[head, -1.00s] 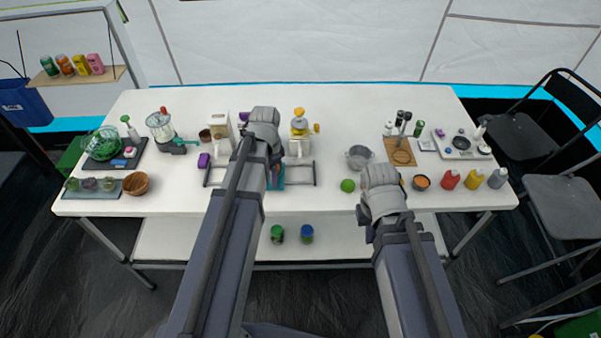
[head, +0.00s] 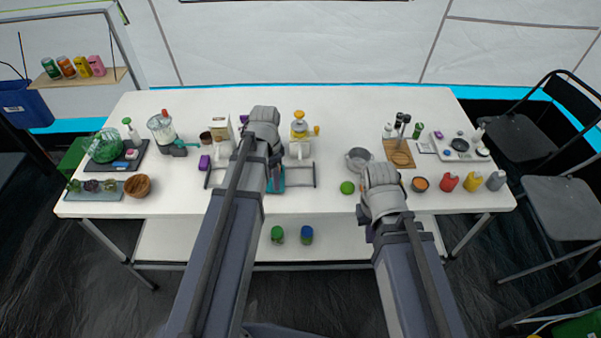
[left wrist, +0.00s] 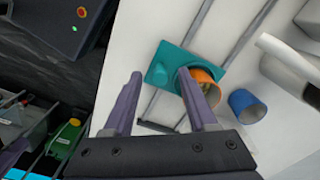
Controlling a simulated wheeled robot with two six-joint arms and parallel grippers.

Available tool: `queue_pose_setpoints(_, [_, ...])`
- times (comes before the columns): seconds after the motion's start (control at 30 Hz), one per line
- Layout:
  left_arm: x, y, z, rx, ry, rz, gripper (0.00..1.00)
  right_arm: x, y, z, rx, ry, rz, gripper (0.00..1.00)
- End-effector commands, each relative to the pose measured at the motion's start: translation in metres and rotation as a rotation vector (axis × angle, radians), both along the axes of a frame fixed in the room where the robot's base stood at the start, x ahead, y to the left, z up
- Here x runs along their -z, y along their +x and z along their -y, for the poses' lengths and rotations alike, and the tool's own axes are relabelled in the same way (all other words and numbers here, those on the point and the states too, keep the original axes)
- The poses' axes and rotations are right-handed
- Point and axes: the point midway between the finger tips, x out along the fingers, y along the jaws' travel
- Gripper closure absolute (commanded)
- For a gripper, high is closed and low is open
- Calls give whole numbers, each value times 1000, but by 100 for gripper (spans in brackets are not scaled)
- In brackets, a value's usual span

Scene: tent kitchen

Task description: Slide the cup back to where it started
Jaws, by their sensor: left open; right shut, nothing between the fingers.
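In the left wrist view an orange cup (left wrist: 207,84) stands at the edge of a teal block (left wrist: 166,66), which lies across two grey rails. A blue cup (left wrist: 246,106) stands apart to its right. My left gripper (left wrist: 158,74) is open, its fingertips over the teal block. The right finger overlaps the orange cup in the picture; I cannot tell whether they touch. In the head view the teal block (head: 276,181) shows beside my left arm, which hides the left jaws. My right gripper (head: 369,233) shows only as a small dark part beside its arm, shut and empty.
A green ball (head: 347,187) and a grey pot (head: 358,158) stand left of my right arm. Bare tabletop (head: 300,205) lies between my arms.

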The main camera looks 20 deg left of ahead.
Motion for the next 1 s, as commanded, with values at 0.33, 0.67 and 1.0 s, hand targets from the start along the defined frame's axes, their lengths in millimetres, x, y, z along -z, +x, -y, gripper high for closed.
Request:
queue_pose_setpoints(0.33, [-40,0,0,0,0,0,43,-40,0,0,0,0,0,100])
queue_pose_setpoints(0.67, [-59,0,0,0,0,0,43,-59,0,0,0,0,0,100])
queue_pose_setpoints(1.0, [-58,0,0,0,0,0,43,-58,0,0,0,0,0,100])
